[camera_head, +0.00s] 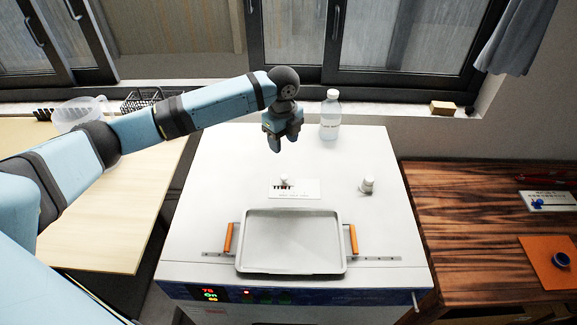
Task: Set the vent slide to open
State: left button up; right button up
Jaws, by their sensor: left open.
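The vent slide is a white plate (309,189) with dark slot marks on its left half, on the top of the drying oven (215,175). A small pale knob (285,180) stands over the marked part, left of the plate's middle. My left gripper (281,147) is open and empty, pointing down, and shows just beyond the knob in the picture. A gap shows between its fingertips and the knob; its exact height is hard to tell. My right gripper is out of view.
A metal tray (292,240) with orange handles lies at the front of the oven top. A small white capped jar (367,185) stands right of the plate. A clear bottle (330,117) stands at the back. Wooden tables flank the oven.

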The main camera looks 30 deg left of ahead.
aim_at(284, 176)
pick_arm(q)
notch_tip(284, 176, down, 13)
jog(key=shift+f+p, duration=0.1)
jog(key=shift+p, duration=0.7)
jog(key=shift+c, duration=0.2)
grip_shut()
